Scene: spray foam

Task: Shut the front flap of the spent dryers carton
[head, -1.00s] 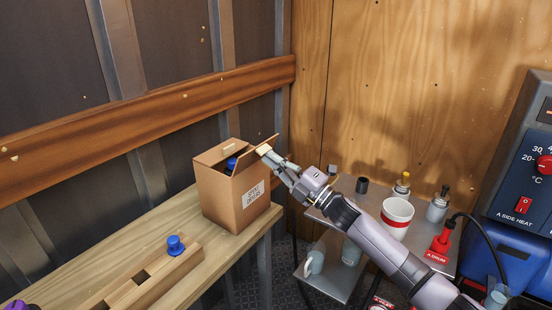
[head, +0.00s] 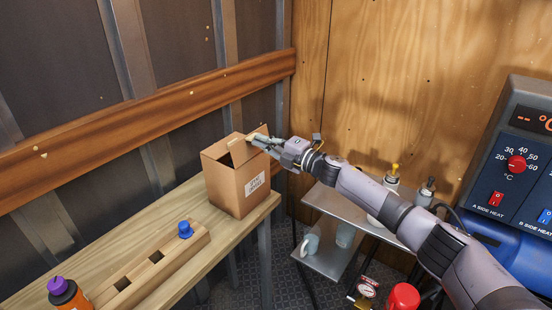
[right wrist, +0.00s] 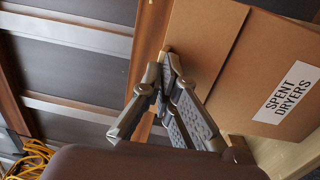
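The spent dryers carton (head: 235,185) is a brown box standing on the wooden bench, with its white label on the side facing right. It also shows in the right wrist view (right wrist: 235,75). My left gripper is out of view.
A wooden block with square holes (head: 160,262) lies on the bench, with a blue-capped item (head: 185,230) in it. A purple-capped orange bottle (head: 68,292) stands at front left. A metal shelf cart (head: 330,262) and a heater panel (head: 515,165) are at right.

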